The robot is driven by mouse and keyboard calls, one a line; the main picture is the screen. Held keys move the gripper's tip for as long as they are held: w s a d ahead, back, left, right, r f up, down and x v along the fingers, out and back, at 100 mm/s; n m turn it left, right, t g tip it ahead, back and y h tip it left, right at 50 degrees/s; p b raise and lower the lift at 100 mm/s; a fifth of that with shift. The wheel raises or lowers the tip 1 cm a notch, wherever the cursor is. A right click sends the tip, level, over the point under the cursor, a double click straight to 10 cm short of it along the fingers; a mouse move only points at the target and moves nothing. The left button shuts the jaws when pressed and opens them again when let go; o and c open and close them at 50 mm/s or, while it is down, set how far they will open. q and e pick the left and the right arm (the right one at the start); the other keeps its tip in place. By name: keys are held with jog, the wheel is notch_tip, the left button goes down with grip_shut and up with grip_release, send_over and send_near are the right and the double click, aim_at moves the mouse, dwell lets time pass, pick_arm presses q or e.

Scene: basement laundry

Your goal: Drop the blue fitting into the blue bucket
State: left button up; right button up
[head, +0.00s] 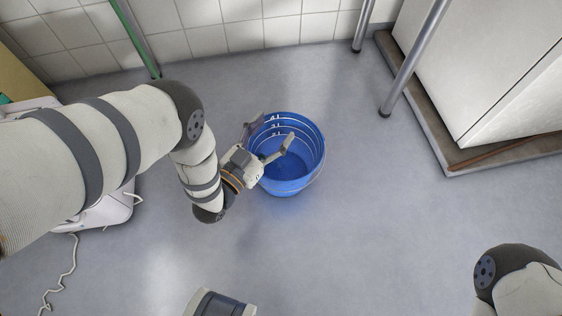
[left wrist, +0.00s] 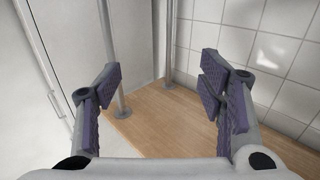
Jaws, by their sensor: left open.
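The blue bucket (head: 316,166) stands upright on the floor near the middle of the head view, its open top facing up with pale rings and marks inside. My left gripper (head: 269,134) is at the bucket's left side, its fingers spread over the opening. In the left wrist view the same gripper (left wrist: 160,88) is open with nothing between its purple-padded fingers. I cannot make out the blue fitting in either view; part of the bucket's inside is hidden by the gripper. My right gripper is out of view.
A white cabinet (head: 490,60) on a low plinth stands at the right, with metal legs (head: 415,60) beside it. A tiled wall (head: 240,25) runs along the back. A white cord (head: 65,270) lies at lower left. Grey floor (head: 370,230) is clear around the bucket's right and front.

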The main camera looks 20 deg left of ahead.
pick_arm(q)
jog(key=v, duration=1.2)
jog(key=shift+r, duration=0.1)
